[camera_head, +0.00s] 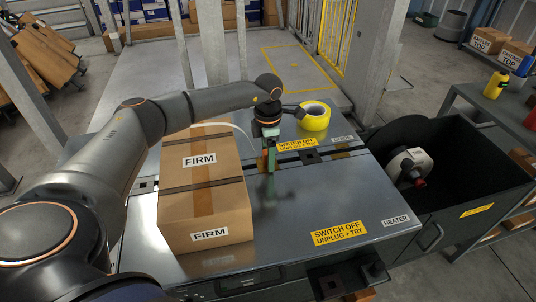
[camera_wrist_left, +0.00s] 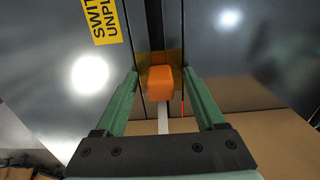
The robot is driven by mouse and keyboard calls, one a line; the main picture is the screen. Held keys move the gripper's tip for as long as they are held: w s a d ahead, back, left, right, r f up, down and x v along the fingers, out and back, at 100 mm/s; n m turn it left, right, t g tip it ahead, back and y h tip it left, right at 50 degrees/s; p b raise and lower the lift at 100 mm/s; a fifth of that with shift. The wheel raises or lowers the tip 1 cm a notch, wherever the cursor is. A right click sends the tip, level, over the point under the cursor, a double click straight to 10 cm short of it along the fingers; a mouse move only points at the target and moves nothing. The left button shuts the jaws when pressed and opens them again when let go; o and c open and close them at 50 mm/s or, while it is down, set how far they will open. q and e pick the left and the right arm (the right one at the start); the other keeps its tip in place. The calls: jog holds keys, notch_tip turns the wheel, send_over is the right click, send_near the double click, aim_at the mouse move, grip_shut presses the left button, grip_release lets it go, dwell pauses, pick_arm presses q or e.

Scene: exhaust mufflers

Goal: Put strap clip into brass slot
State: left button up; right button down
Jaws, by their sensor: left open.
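The orange strap clip (camera_wrist_left: 160,84) sits between the fingers of my left gripper (camera_wrist_left: 161,74) in the left wrist view. A white strap (camera_wrist_left: 163,121) runs from it toward the gripper's base. The brass slot (camera_wrist_left: 175,58) shows as a brass patch around the clip on the dark groove of the machine top; the clip hides its middle, so its seating depth cannot be told. The green fingers stand apart with gaps on both sides of the clip. In the head view my left gripper (camera_head: 268,152) points down just right of the box. My right gripper is not visible.
A strapped cardboard box (camera_head: 205,215) stands left of the gripper on the metal machine top (camera_head: 300,210). A yellow tape roll (camera_head: 315,116) lies behind. A black bin (camera_head: 455,195) holding a pale, red-ended object (camera_head: 408,165) is at right. The front right top is clear.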

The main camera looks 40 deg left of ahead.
pick_arm(q)
notch_tip(320, 180, up, 12)
jog(key=p, duration=0.1)
jog(key=shift+r+p, duration=0.25)
jog(key=shift+p, duration=0.15)
dwell(0.5)
